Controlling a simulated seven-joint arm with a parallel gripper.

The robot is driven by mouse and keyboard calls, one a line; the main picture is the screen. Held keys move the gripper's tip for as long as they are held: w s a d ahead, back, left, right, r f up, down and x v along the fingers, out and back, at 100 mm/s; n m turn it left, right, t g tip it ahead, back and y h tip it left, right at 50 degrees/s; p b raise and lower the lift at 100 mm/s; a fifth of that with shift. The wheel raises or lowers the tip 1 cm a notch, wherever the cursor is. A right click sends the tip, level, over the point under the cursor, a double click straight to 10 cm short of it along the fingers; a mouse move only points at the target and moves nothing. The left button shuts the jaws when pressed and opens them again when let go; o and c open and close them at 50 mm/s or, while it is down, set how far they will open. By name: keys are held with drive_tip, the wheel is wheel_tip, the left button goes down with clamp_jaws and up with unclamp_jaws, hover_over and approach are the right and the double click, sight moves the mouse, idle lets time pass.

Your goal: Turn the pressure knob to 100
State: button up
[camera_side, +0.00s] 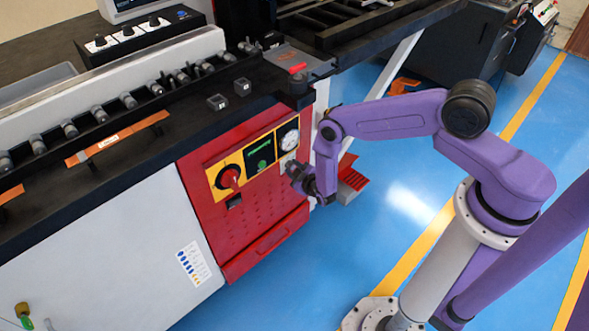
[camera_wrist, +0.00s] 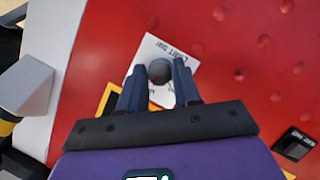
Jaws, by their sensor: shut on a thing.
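The pressure knob (camera_wrist: 159,72) is a dark round knob on a white label plate (camera_wrist: 181,53) with upside-down print. In the wrist view it sits between the two fingers of my gripper (camera_wrist: 158,78), which is shut on it. In the side view my gripper (camera_side: 292,172) is at the right edge of the red panel (camera_side: 245,218), just below the round white gauge (camera_side: 289,139). There the gripper hides the knob, and a corner of the white plate (camera_side: 285,160) shows above. I cannot read the gauge or the knob's setting.
A red rotary switch (camera_side: 230,177) on a yellow plate and a green-lit display (camera_side: 261,155) sit left of the gauge. The black bench top (camera_side: 215,125) overhangs the panel. Blue floor (camera_side: 395,205) lies open to the right.

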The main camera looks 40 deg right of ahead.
drive_tip(key=o, duration=1)
drive_tip(key=shift+s, duration=0.15)
drive_tip(key=v, duration=1.7)
drive_tip(key=shift+a, duration=0.15)
